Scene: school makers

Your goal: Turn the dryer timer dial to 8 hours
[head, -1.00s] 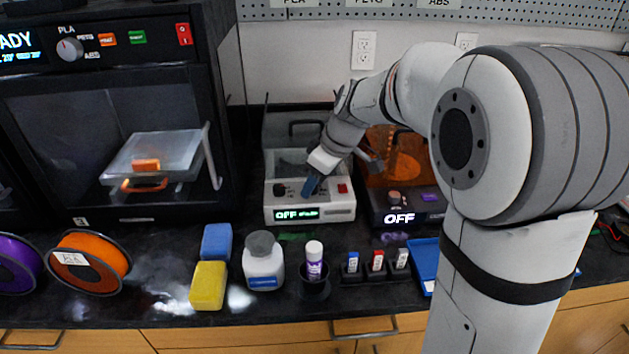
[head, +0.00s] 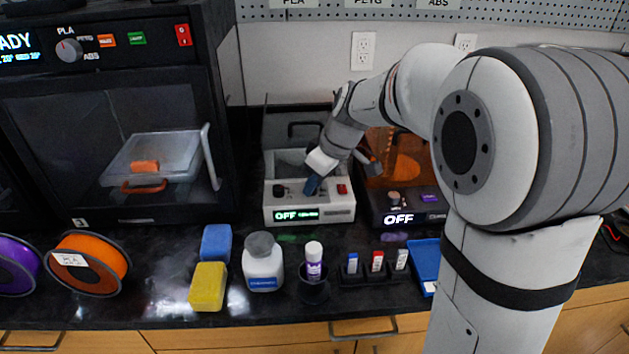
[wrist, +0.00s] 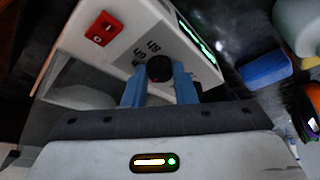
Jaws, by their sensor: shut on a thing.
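The dryer (head: 308,214) is a white box at the middle back of the counter, with its lid raised. Its front display (head: 296,215) reads OFF, with smaller text too blurred to read. My gripper (head: 311,188) is at the dryer's top panel. In the wrist view, its two blue fingers are shut on a round black dial (wrist: 160,68), one on each side. Printed numbers including 48 (wrist: 153,46) show beside the dial; others are partly hidden, and I cannot read its setting. A second dark knob (head: 279,190) is left of my gripper, and a red switch (head: 341,189) is right.
A machine with an orange cover and OFF display (head: 398,219) stands close on the right. A black printer (head: 110,150) stands left. In front are a white bottle (head: 263,268), a glue stick (head: 314,262), blue and yellow blocks (head: 208,287) and filament spools (head: 90,263).

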